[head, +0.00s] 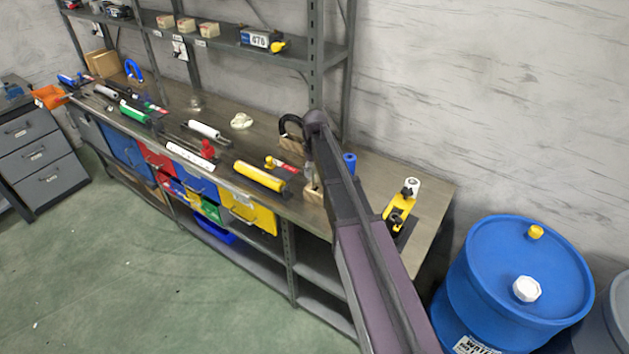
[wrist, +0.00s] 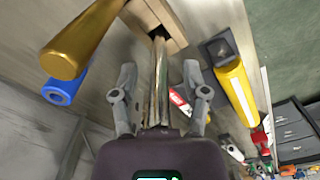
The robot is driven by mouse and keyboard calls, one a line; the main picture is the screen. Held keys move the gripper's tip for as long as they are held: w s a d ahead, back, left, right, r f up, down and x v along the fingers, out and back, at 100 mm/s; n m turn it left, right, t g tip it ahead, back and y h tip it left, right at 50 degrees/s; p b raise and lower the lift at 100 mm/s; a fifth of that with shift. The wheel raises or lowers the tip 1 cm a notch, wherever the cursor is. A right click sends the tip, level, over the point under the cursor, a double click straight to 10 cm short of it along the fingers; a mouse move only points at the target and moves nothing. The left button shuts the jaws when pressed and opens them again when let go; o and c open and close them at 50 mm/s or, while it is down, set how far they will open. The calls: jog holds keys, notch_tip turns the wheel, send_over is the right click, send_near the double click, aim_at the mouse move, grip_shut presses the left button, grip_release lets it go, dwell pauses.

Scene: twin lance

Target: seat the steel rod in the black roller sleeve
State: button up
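The steel rod (wrist: 161,75) stands in a hole of a wooden block (wrist: 170,14), which also shows in the head view (head: 313,193). My gripper (wrist: 160,72) is open, with one finger on each side of the rod and a visible gap to both. In the head view my gripper (head: 309,160) is over the block on the bench, partly hidden by my arm. I cannot clearly pick out the black roller sleeve among the rollers on the bench.
A gold cylinder (wrist: 80,40) and a blue cylinder (wrist: 65,85) are left of my gripper in the wrist view. A yellow roller (head: 260,176), white roller (head: 190,153) and green roller (head: 134,112) lie along the bench (head: 430,188). A blue drum (head: 480,285) stands at the right.

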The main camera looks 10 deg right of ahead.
grip_shut()
jog(key=shift+r, duration=0.1)
notch_tip(320, 180, up, 10)
jog(key=p, duration=1)
dwell(0.8)
